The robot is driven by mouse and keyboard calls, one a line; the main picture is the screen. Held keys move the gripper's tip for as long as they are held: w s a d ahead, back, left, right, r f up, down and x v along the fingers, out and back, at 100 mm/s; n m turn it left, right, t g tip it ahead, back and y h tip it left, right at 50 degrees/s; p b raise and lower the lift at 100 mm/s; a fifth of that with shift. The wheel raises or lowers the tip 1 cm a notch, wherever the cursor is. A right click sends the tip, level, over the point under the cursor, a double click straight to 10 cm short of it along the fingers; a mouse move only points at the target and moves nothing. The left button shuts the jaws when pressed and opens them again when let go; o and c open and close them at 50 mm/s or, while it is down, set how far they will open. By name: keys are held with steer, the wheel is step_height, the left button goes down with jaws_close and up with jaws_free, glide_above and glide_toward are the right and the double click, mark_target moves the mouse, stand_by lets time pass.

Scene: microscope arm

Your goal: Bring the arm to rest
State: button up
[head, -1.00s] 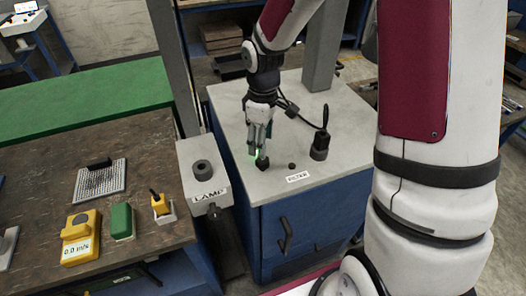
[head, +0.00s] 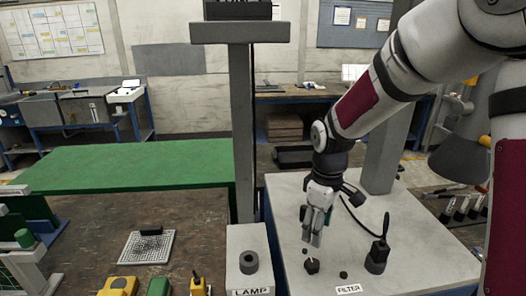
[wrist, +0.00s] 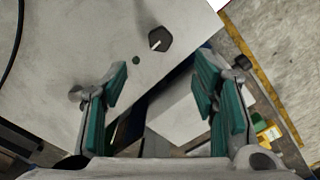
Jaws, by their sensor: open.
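My gripper (head: 314,238) hangs at the end of my arm over the grey cabinet top (head: 430,250), just above a black knob (head: 312,266). In the wrist view my gripper (wrist: 160,92) shows two green-padded fingers spread wide, with nothing between them. The knob (wrist: 159,40) also shows there, hexagonal with a white pointer line, apart from and beyond the fingers. A small dark green dot (wrist: 136,60) is beside it.
A FILTER label (head: 348,289) and a black upright piece with a cable (head: 376,257) are right of the knob. A LAMP box (head: 249,270) and grey post (head: 243,130) stand left. A green bench (head: 130,168) lies behind the brown workbench.

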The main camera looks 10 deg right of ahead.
steer(key=s+r+m+t, duration=0.5)
steer(key=s+r+m, duration=0.4)
steer(key=s+r, duration=0.7)
steer(key=s, duration=0.3)
steer(key=shift+s+r+b, duration=0.4)
